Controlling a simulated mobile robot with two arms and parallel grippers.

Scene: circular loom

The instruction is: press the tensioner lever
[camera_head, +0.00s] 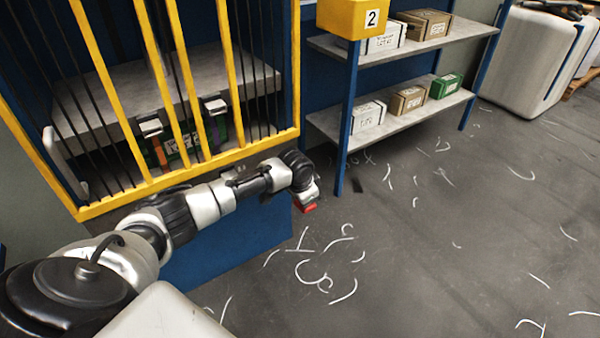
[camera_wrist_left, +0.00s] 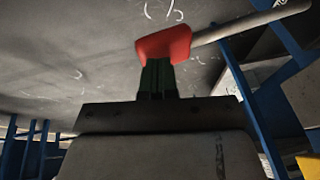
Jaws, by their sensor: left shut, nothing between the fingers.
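The tensioner lever shows in the left wrist view as a pale rod with a red end (camera_wrist_left: 165,45). The rod runs from the red end to the upper right. In the head view its red end (camera_head: 307,208) shows just past my left wrist, beside the lower right corner of the yellow loom frame. My left gripper (camera_wrist_left: 157,68) is shut and empty, its dark fingers lined up with the red end. The fingertips appear to meet it, but I cannot tell if they touch. In the head view my wrist hides most of the gripper. My right gripper is in neither view.
The yellow loom frame (camera_head: 200,170) with dark bars stands behind my left arm. A shelf (camera_head: 405,118) with several boxes is at the upper right, its blue post near my wrist. White strands (camera_head: 310,275) lie scattered on the floor. The floor at the right is mostly open.

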